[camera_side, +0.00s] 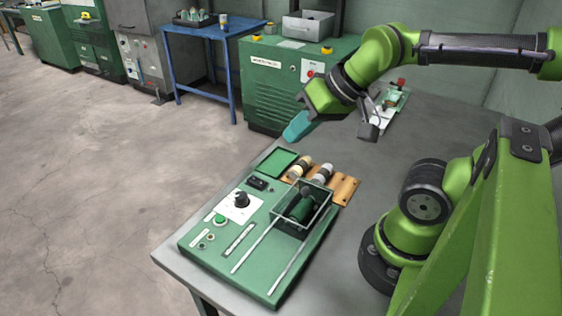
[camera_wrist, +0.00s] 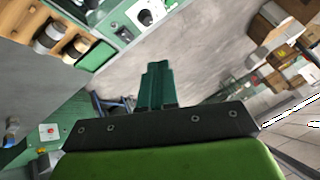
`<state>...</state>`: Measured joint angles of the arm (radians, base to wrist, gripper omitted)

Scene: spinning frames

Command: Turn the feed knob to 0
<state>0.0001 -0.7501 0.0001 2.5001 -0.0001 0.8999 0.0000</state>
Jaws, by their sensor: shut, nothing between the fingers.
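The feed knob (camera_side: 241,199) is a black round knob on a white dial plate (camera_side: 236,209) on the green control panel (camera_side: 218,253). The knob also shows at the top of the wrist view (camera_wrist: 145,17), where its pointer setting is too small to read. My gripper (camera_side: 298,127) has teal fingers and is shut and empty. It is in the air above and behind the panel, clear of the knob. In the wrist view the closed fingers (camera_wrist: 157,82) point up the picture, toward the knob's side of the panel.
A green push button (camera_side: 219,219) sits beside the dial. A clear-walled box with a dark green roller (camera_side: 302,207) and two metal rails stand on the panel's right. A wooden rack with spools (camera_side: 345,188) lies behind. Bare grey tabletop (camera_side: 345,240) is to the right.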

